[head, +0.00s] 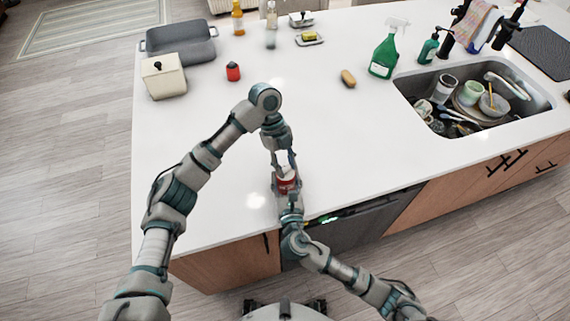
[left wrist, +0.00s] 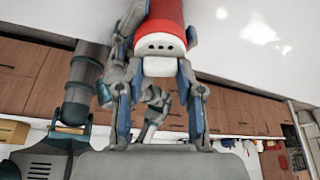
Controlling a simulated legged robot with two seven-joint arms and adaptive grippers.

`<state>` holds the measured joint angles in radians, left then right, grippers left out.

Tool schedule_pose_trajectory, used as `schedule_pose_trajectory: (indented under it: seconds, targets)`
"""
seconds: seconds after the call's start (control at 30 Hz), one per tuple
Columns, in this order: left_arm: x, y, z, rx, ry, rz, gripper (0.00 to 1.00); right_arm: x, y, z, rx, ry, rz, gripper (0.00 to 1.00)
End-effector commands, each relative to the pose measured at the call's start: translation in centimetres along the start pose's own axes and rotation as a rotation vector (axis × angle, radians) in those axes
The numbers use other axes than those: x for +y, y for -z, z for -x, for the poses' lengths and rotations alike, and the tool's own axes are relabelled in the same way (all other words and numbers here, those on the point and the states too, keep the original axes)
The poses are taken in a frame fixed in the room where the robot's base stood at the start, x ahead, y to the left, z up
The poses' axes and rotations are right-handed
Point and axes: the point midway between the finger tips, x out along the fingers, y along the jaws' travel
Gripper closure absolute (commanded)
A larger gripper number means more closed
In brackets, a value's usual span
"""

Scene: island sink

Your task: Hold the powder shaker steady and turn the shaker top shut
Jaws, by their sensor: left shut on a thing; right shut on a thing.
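The powder shaker (head: 287,185) is red with a white top and stands near the counter's front edge. In the left wrist view its red body (left wrist: 165,14) and its white top with dark holes (left wrist: 158,45) show close up. My left gripper (head: 284,168) comes down from above and is shut on the white shaker top, its fingers on either side. My right gripper (head: 289,193) comes from the front edge and is shut on the red body, low down. The fingers partly hide the shaker in the head view.
The white counter around the shaker is clear.

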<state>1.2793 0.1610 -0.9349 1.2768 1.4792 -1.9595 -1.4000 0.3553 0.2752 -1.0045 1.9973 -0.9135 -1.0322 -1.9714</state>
Motion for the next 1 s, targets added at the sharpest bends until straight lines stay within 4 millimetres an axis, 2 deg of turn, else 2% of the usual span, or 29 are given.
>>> schedule_pose_trajectory:
  seconds: [0.5, 1.0]
  targets:
    - [-0.34, -0.22, -0.03, -0.008, -0.103, -0.262, 0.98, 0.48, 0.16, 0.32, 0.003, -0.012, -0.001, 0.83]
    - [-0.35, -0.14, -0.09, -0.006, -0.117, -0.298, 0.98, 0.55, 0.16, 0.32, 0.003, -0.014, -0.002, 0.83]
